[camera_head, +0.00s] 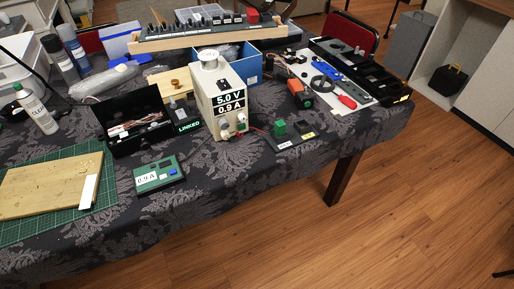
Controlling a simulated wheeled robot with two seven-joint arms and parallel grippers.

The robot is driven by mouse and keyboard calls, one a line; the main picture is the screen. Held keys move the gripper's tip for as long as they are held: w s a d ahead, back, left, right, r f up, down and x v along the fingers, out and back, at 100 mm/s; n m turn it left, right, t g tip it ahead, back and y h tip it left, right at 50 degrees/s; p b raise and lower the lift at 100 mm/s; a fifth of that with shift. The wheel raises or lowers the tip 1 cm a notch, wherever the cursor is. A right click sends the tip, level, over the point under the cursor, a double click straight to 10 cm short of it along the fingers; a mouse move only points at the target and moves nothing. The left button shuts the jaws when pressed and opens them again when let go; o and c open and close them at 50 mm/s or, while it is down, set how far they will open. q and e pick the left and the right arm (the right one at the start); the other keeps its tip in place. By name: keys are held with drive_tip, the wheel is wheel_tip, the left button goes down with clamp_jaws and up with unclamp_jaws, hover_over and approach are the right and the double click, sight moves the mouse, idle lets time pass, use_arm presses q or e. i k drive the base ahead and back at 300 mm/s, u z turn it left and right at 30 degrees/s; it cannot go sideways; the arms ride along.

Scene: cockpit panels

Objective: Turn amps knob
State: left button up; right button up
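A cream power supply box (203,118) stands upright near the middle of the patterned tablecloth. Its display (230,103) reads 5.0 V over what looks like 0.9 A. Small knobs sit low on its front face, one at the left (225,131) and one at the right (241,121). They are too small for me to read labels or tell which is the amps knob. A green meter (158,176) with a 0.9 A label lies in front and to the left. Neither of my grippers shows in the head view.
A wooden board (45,187) lies on a green mat at the left. Tablecloth in front is clear.

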sight(225, 134)
drive_tip(key=z, duration=0.85)
drive_tip(key=k, duration=1.1)
drive_tip(key=z, duration=1)
drive_tip(key=i, duration=1.35)
drive_tip(key=u, duration=1.25)
drive_tip(key=i, duration=1.1)
drive_tip(key=u, duration=1.2)
